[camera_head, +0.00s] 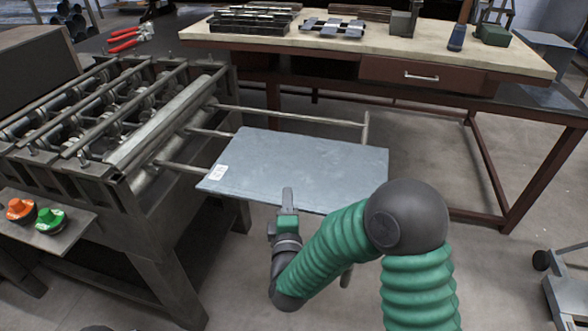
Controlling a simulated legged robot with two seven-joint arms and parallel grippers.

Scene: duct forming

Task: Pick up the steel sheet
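The steel sheet (310,165) is a flat grey plate with a small white label near its left corner. It lies roughly level on the rods that reach out from the roller machine. My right gripper (287,197) is at the sheet's near edge, left of the middle of that edge, and its tip overlaps the edge in the picture. I see its fingers nearly edge-on, so I cannot tell whether they are open or shut, or whether they touch the sheet. My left gripper is not in view.
The roller machine (130,160) stands at the left, with an orange button (20,208) and a green button (49,219) on its panel. A workbench (340,52) with tools stands behind the sheet. A wheeled cart (567,295) is at the lower right. Floor is clear right of the sheet.

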